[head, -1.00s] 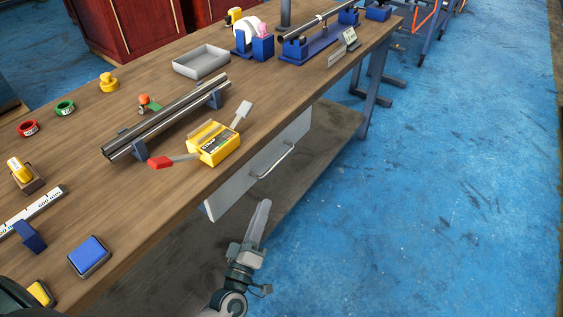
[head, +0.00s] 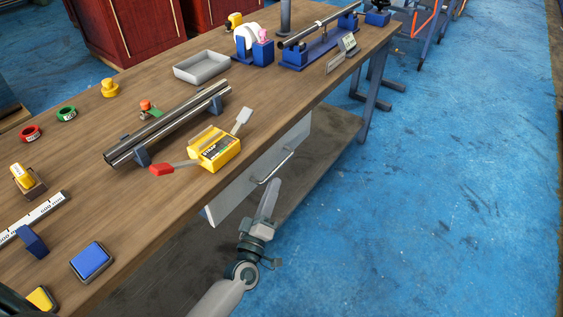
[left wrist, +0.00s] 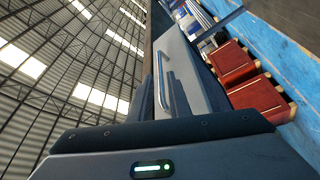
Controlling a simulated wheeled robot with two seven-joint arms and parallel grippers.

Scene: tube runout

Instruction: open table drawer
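The table drawer (head: 245,187) is a light grey panel under the table's front edge and looks shut. Its bar handle (head: 273,166) is on the front face. My left gripper (head: 273,187) is just below and in front of the handle, pointing up toward it. In the left wrist view, the handle (left wrist: 162,82) stands against the pale drawer front (left wrist: 190,75), close ahead of the dark fingers. The finger gap is not clear, and I cannot tell whether they touch the handle. My right gripper is not in view.
The wooden table (head: 160,215) carries a yellow strapping device (head: 214,150) above the drawer, metal rails (head: 170,125), a grey tray (head: 202,67) and a blue box (head: 91,261). A lower shelf (head: 325,145) lies beneath. The blue floor (head: 440,200) at right is clear.

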